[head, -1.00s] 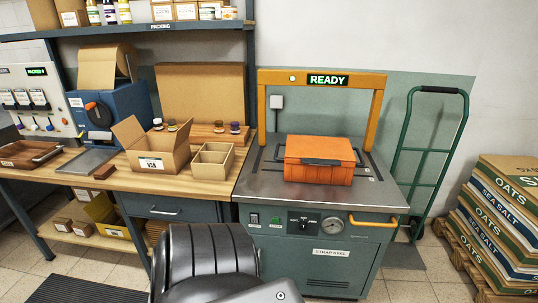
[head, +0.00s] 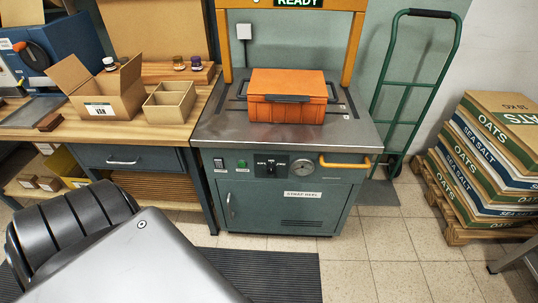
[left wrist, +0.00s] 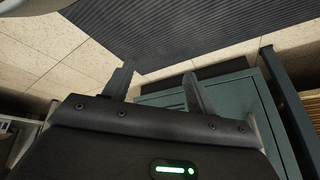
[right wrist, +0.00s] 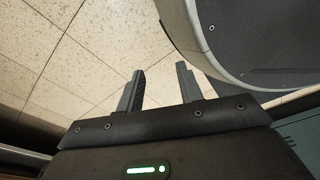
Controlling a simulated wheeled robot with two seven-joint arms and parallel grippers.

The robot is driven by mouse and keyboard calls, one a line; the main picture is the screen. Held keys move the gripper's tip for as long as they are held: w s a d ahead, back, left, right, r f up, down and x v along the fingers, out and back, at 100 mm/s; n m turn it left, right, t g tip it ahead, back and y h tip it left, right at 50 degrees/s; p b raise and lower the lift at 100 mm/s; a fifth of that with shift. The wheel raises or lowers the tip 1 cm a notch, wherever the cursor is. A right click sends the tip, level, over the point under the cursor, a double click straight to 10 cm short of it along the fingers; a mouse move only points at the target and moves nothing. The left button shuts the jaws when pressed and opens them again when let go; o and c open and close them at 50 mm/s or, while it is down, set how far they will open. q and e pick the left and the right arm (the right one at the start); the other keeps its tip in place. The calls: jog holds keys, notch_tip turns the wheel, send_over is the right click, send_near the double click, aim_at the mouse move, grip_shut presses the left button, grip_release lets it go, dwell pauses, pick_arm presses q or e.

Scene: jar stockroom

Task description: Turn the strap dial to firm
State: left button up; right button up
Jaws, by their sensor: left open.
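The strap dial (head: 270,167) is a dark knob on a black plate in the front panel of the green strapping machine (head: 225,185), in the head view. Small labels surround it, too small to read, and I cannot tell its setting. My left gripper (left wrist: 157,80) is open and empty in the left wrist view, its fingers pointing toward the floor and mat, with a green cabinet face behind them. My right gripper (right wrist: 160,76) is open and empty above floor tiles in the right wrist view. Neither gripper shows in the head view, and neither touches the dial.
Beside the dial are a gauge (head: 304,167), switches (head: 230,163) and a yellow handle (head: 344,161). An orange case (head: 287,97) sits on the machine top. A workbench (head: 180,101) adjoins at left; a hand truck (head: 406,84) and sack pallet (head: 450,225) stand right.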

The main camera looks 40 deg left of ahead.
pick_arm(q)
jog(key=w+r+n+t+b, duration=0.1)
jog(key=w+r+t+b, duration=0.15)
jog(key=w, duration=0.85)
pick_arm(e)
jog(key=w+a+r+t+b, duration=0.15)
jog(key=w+r+b, duration=0.35)
jog(key=w, duration=0.5)
pick_arm(q)
jog(key=n+t+y+b, duration=0.6)
jog(key=n+t+y, duration=0.1)
jog(key=n+y, duration=0.25)
send_near(271, 171)
jog(key=b+x, duration=0.1)
jog(key=x, duration=0.7)
jog(key=shift+w+a+f, duration=0.1)
jog(key=shift+w+f, duration=0.05)
jog(key=shift+w+a, duration=0.15)
pick_arm(e)
notch_tip(271, 171, up, 16)
jog(key=shift+w, duration=0.2)
jog(key=shift+d+t, duration=0.15)
jog(key=shift+t, duration=0.1)
pick_arm(q)
jog(key=shift+m, duration=0.25)
jog(key=c, duration=1)
